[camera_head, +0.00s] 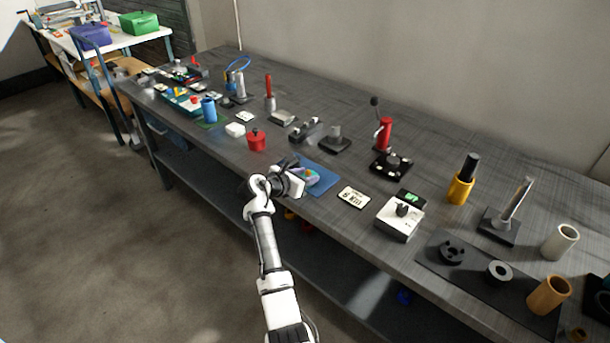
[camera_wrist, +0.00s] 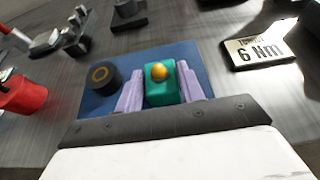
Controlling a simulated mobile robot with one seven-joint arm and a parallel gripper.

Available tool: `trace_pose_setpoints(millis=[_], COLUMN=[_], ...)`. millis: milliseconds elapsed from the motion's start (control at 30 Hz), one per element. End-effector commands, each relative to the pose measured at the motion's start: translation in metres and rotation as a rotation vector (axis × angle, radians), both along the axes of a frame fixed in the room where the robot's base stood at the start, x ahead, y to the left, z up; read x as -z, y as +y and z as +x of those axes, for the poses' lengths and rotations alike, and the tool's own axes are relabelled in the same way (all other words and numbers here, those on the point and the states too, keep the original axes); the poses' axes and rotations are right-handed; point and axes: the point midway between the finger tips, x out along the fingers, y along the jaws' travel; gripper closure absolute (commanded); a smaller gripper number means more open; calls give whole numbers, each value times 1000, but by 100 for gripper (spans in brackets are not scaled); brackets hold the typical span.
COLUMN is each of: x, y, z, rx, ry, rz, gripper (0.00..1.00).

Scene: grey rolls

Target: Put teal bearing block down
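The teal bearing block (camera_wrist: 162,93) has a gold ball on top and sits between the two purple fingers of my gripper (camera_wrist: 159,70) in the wrist view. Both fingers press against its sides, so the gripper looks shut on it. The block is over the blue mat (camera_wrist: 98,101); I cannot tell whether it touches the mat. In the head view my gripper (camera_head: 303,176) is over the blue mat (camera_head: 325,184), with the block mostly hidden by my wrist.
A "6 Nm" card (camera_wrist: 258,46) lies right of the mat. A red pot (camera_head: 257,142) is to the left. A white box with a knob (camera_head: 400,219) is further right on the bench.

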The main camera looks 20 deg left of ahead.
Motion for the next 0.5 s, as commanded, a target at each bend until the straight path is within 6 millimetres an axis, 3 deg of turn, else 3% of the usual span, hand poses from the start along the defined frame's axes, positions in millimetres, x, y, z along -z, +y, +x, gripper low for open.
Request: trace_pose_setpoints(millis=[33,133,500], x=[0,0,-4], y=[0,0,1], z=[0,0,-2], rx=[0,0,-1], ry=[0,1,-2], rz=[0,0,1], gripper=[55,42,42])
